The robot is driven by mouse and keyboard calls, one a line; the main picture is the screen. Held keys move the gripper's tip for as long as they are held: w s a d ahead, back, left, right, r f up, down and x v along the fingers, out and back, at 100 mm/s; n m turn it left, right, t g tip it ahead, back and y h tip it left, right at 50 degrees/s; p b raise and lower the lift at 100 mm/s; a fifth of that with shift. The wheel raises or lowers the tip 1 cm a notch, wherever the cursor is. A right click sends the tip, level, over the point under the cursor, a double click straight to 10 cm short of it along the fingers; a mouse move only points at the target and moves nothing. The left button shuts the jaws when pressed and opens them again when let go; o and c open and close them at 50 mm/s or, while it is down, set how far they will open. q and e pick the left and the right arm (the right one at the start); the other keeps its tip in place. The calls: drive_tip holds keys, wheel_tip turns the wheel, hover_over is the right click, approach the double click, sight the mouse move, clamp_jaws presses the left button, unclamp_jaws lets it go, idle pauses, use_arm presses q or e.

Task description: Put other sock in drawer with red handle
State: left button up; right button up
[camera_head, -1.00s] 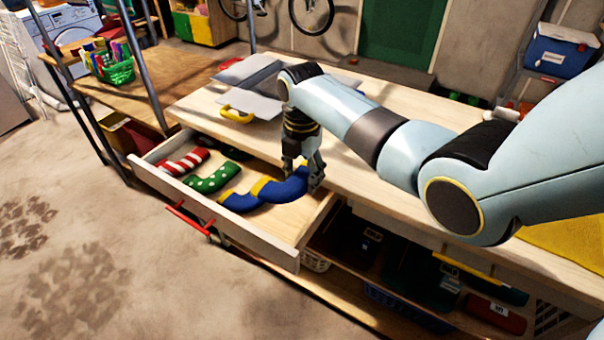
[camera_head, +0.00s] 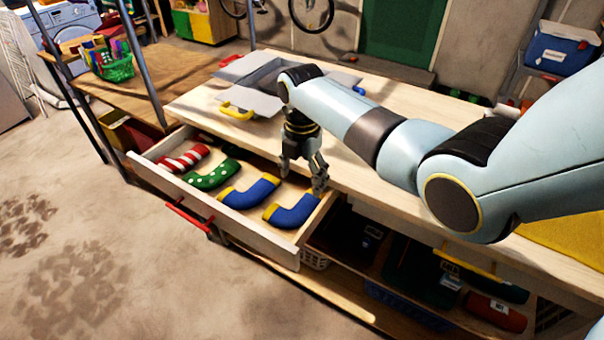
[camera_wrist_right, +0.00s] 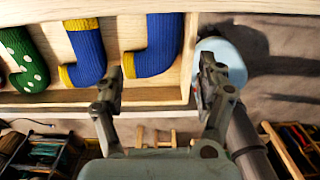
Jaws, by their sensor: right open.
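The drawer with the red handle (camera_head: 190,218) is pulled open at the front of the workbench. In it lie two blue socks with yellow cuffs: one near the middle (camera_head: 247,196) and one towards the right end (camera_head: 292,213). My right gripper (camera_head: 304,176) is open and empty, above the drawer's right back part, close to the right-hand blue sock. In the right wrist view, that sock (camera_wrist_right: 155,45) lies beyond the open fingers (camera_wrist_right: 160,80), apart from them, with the other blue sock (camera_wrist_right: 87,50) to its left. My left gripper is not in view.
A green dotted sock (camera_head: 212,175) and a red-and-white striped sock (camera_head: 185,159) lie in the drawer's left part. Shelves with dark items are under the bench.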

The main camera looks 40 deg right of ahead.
wheel_tip(320, 180, up, 13)
drive_tip(key=shift+r+p, duration=0.15)
drive_tip(key=shift+p, duration=0.3)
idle(0.9)
drive_tip(key=s+f+m+b, duration=0.5)
drive_tip(key=s+f+m, duration=0.2)
drive_tip(key=s+f, duration=0.8)
drive_tip(key=s+f+m+b, duration=0.5)
drive_tip(key=s+f+m, duration=0.3)
drive_tip(key=s+f, duration=0.8)
drive_tip(key=s+f+m+b, duration=0.5)
drive_tip(key=s+f, duration=1)
drive_tip(key=f, duration=1)
drive_tip(key=shift+s+f+m+t+h, duration=0.35)
drive_tip(key=shift+f+m+t+h, duration=0.05)
drive_tip(key=shift+m, duration=0.8)
drive_tip(key=shift+d, duration=0.1)
